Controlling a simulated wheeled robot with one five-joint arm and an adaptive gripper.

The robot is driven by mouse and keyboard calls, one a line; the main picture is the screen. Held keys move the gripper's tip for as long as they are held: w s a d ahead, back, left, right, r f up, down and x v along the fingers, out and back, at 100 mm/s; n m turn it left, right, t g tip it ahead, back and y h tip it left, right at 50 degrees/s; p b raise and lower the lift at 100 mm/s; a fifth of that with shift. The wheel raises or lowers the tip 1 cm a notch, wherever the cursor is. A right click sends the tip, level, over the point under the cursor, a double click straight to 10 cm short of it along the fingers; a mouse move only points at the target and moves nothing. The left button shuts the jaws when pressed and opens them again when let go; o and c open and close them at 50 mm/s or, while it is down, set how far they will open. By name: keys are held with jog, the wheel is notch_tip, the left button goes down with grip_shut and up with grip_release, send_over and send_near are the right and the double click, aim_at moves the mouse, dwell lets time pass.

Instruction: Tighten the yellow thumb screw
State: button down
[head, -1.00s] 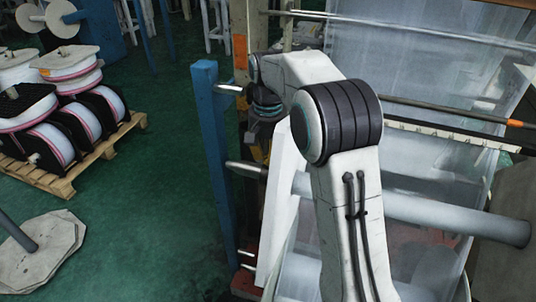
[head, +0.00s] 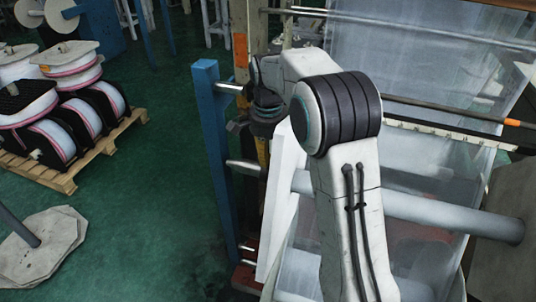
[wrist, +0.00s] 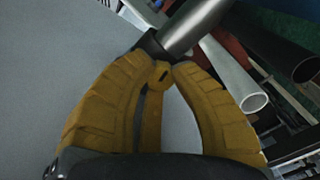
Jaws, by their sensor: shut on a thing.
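In the wrist view, the two yellow-brown fingers of my gripper (wrist: 172,68) close in toward each other. Between their tips is a small yellow piece with a dark slot, which looks like the yellow thumb screw (wrist: 158,76). It sits just below a dark collar (wrist: 150,45) on the end of a metal bar (wrist: 195,22). My gripper is shut on this screw; the fingers hide part of it. In the head view my arm reaches to the blue post's side of the film frame, and the screw cannot be made out there.
A blue post (head: 214,160) stands close left of my arm's end. A grey roller (head: 410,212) and clear film (head: 400,80) lie to the right. A pale tube (wrist: 240,85) passes near the right finger. A pallet (head: 65,180) of spools is at left; the green floor between is clear.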

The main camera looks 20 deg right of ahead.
jog(key=shift+s+f, duration=0.1)
jog(key=shift+f, duration=0.05)
dwell(0.4)
jog(key=c, duration=1)
grip_release()
